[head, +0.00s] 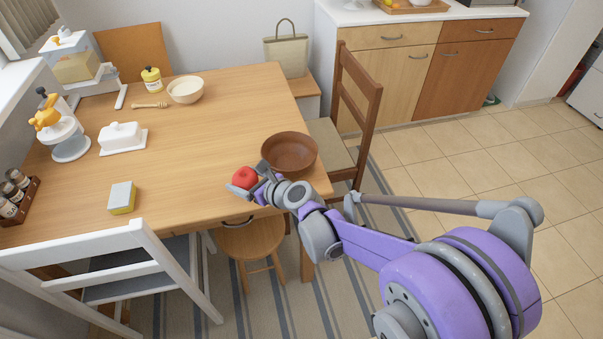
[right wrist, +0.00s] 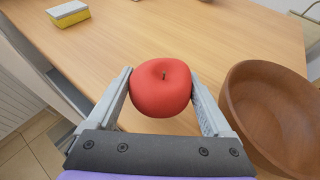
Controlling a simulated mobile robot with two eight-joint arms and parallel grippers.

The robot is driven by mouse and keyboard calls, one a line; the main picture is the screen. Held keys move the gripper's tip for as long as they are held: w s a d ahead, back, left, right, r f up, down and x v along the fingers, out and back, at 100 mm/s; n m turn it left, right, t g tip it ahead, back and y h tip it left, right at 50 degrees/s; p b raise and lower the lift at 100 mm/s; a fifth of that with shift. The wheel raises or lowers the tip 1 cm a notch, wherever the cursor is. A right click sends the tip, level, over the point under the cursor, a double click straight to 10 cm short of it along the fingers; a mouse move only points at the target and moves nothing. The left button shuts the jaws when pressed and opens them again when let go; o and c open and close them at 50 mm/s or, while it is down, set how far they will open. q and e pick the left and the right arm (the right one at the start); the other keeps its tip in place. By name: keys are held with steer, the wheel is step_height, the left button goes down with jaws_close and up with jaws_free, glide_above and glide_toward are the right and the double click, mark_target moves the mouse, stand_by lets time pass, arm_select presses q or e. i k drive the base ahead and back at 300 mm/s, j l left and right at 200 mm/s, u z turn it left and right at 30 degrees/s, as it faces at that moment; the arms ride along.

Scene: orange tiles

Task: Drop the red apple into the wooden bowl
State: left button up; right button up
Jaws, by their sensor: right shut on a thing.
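The red apple (head: 244,178) is between the fingers of my right gripper (head: 246,184), near the table's front edge. In the right wrist view the apple (right wrist: 162,88) sits between both fingertips (right wrist: 160,95), which are shut on it. The wooden bowl (head: 290,153) stands on the table just right of and behind the apple in the head view. In the right wrist view the bowl (right wrist: 268,115) is at the right, apart from the gripper, and its visible inside is empty. Whether the apple touches the table is hard to tell. My left gripper is not in view.
A yellow and grey sponge (head: 122,197), a white butter dish (head: 121,138) and a cream bowl (head: 185,90) stand farther off. A brown chair (head: 357,110) is beside the bowl's side; a white chair (head: 90,255) is in front.

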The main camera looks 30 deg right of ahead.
mark_target(293, 166)
steer(key=k+z, duration=0.25)
steer(key=k+l+z, duration=0.2)
steer(key=k, duration=0.25)
steer(key=i+z, duration=0.2)
steer(key=z, duration=0.25)
steer(key=i+j+z, duration=0.15)
steer(key=z, duration=0.25)
steer(key=i+j, duration=0.3)
steer(key=j, duration=0.15)
steer(key=i+j, duration=0.35)
steer(key=j, duration=0.1)
